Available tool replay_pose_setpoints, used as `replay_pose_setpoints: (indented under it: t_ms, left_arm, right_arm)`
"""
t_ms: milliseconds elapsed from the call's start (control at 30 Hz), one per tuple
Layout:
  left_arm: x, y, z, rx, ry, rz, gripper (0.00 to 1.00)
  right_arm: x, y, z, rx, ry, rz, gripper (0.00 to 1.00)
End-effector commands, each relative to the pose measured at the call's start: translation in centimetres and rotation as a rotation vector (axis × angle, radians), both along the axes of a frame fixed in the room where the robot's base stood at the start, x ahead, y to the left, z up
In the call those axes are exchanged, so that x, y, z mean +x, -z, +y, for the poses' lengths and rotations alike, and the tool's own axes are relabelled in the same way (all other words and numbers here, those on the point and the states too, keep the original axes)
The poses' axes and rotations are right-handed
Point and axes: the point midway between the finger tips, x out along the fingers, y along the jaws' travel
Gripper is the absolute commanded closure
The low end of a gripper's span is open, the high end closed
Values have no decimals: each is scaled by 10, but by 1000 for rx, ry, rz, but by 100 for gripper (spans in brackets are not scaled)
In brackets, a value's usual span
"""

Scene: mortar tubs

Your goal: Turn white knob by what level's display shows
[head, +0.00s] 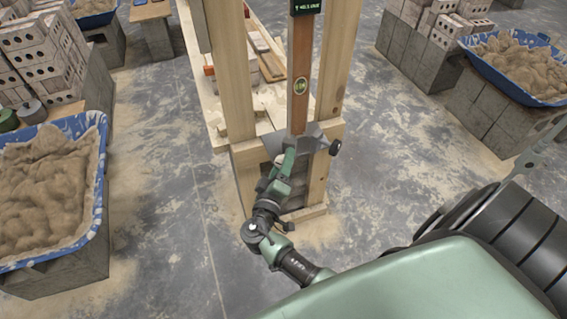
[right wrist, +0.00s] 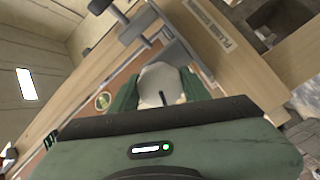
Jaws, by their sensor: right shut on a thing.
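The level (head: 299,95) stands upright between two wooden posts, with a yellow-green vial in its face. Its black display (head: 305,6) at the top carries small green characters, too small to read. In the right wrist view the level (right wrist: 103,101) runs slantwise. My right gripper (head: 284,167) is at the foot of the level. In the right wrist view, its green fingers are shut on the white knob (right wrist: 159,84), one on each side. A short dark mark shows on the knob's face.
A grey metal bracket (head: 312,139) with a black knob (head: 336,147) sits beside the level's foot. Wooden posts (head: 231,70) flank the level closely. Blue mortar tubs stand on blocks at left (head: 101,190) and right (head: 480,62). The dusty floor between is open.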

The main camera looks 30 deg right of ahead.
Motion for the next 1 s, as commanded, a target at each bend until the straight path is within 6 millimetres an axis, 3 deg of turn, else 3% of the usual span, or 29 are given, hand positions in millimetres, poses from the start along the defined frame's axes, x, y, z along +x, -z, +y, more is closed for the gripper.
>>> replay_pose_setpoints:
  t_ms: [467,1000]
  left_arm:
    - [0,0,0,0,0,0,64]
    - [0,-16,0,-1,0,0,64]
  right_arm:
    - [0,1,1,-300,0,342,94]
    - [-1,1,0,-641,-1,728,94]
